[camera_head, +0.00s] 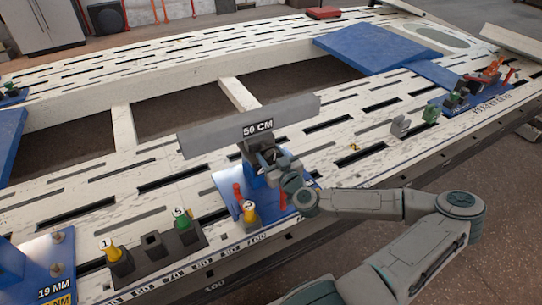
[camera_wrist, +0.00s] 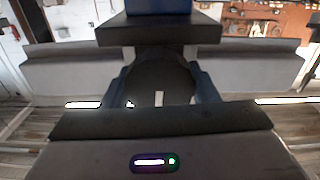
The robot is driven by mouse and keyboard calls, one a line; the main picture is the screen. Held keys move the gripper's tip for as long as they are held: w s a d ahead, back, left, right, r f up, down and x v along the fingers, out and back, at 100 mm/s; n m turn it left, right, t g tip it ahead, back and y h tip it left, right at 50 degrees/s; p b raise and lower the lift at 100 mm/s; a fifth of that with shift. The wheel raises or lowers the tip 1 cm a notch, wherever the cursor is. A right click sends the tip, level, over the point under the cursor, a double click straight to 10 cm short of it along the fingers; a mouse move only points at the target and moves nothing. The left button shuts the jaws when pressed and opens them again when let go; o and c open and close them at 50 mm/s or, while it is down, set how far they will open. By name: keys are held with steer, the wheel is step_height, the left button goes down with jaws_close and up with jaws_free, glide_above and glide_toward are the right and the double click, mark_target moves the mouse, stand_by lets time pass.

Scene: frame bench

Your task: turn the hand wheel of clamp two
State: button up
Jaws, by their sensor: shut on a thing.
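In the head view, my gripper (camera_head: 268,160) is at the clamp in the middle of the bench, just under the grey plate (camera_head: 300,108) with the "50 CM" label. In the wrist view, the blue-grey fingers of my gripper (camera_wrist: 162,88) stand on both sides of a dark round part, the hand wheel (camera_wrist: 160,75), and are shut on it. A small pale mark shows on its lower face. The clamp's blue base (camera_head: 232,183) shows beside my gripper. My gripper and wrist hide most of the wheel in the head view. I cannot read a clamp number there.
Red posts (camera_head: 237,192) and a yellow knob (camera_head: 249,211) stand close to my gripper. A dark block (camera_head: 153,248) with yellow and green numbered pieces is at front left. A blue plate (camera_head: 375,47) lies at the back.

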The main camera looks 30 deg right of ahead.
steer(key=shift+m, duration=0.3)
steer(key=o, duration=1)
steer(key=shift+s, duration=0.1)
steer(key=s+p, duration=0.6)
steer(key=s, duration=0.7)
steer(key=shift+s+d, duration=0.25)
steer(key=shift+s, duration=0.05)
